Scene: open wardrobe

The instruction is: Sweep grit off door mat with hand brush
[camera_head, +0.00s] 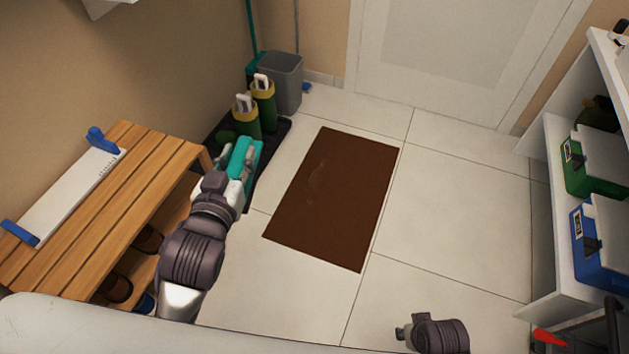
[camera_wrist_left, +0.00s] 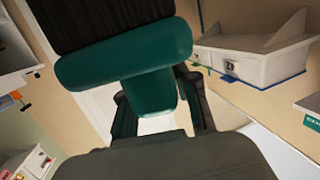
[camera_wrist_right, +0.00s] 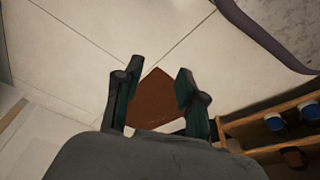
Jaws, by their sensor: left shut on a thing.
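The brown door mat (camera_head: 340,205) lies flat on the tiled floor, with a faint pale patch of grit (camera_head: 318,178) on its left half. My left gripper (camera_head: 238,178) is shut on the teal hand brush (camera_head: 244,155), left of the mat and apart from it. In the left wrist view the brush (camera_wrist_left: 130,58) fills the upper middle, its dark bristles at the top edge. My right gripper (camera_wrist_right: 157,90) is open and empty, with the mat (camera_wrist_right: 155,98) showing between its fingers. In the head view only part of my right arm shows, at the bottom.
A slatted wooden bench (camera_head: 125,190) with shoes below stands at the left. Green boots (camera_head: 263,105) stand on a black tray (camera_head: 272,145) beside a grey bin (camera_head: 285,80). White shelves (camera_head: 553,150) with green and blue boxes are at the right. The floor right of the mat is clear.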

